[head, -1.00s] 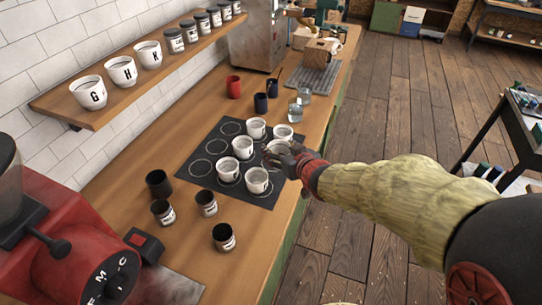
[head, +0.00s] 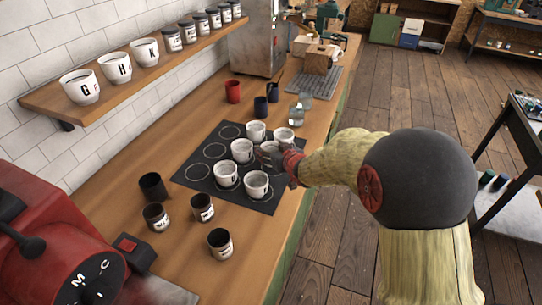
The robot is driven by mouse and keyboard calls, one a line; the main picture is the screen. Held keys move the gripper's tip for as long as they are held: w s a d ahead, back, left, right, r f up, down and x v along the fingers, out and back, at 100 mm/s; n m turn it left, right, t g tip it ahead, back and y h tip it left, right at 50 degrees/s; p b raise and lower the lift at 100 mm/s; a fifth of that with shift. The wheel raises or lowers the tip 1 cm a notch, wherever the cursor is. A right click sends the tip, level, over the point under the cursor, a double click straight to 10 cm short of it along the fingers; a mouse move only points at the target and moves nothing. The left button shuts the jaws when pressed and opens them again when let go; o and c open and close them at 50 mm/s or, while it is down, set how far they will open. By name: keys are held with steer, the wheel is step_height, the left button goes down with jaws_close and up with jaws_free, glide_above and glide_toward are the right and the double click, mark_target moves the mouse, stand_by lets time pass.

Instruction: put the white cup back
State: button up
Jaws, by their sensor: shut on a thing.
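My gripper (head: 275,157) is over the right side of a dark mat (head: 192,179) marked with rings. It is shut on a white cup (head: 267,147), which it mostly hides; I cannot tell whether this cup touches the mat. Other white cups stand upright on the mat: a far one (head: 256,133), one at the far right (head: 284,136), a middle one (head: 241,151), a near left one (head: 226,175) and a near right one (head: 256,186). The rings along the mat's left side are empty.
A wall shelf (head: 140,75) holds lettered white cups and several dark-lidded jars. Dark canisters (head: 219,244) stand in front of the mat. Red (head: 233,91) and dark blue mugs (head: 260,106) and glasses (head: 304,99) stand behind it. A red machine (head: 60,250) is at the near left.

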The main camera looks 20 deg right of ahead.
steer(key=shift+f, duration=0.85)
steer(key=shift+f, duration=0.25)
steer(key=o, duration=1.4)
steer(key=shift+o, duration=0.2)
steer(key=shift+r, duration=0.1)
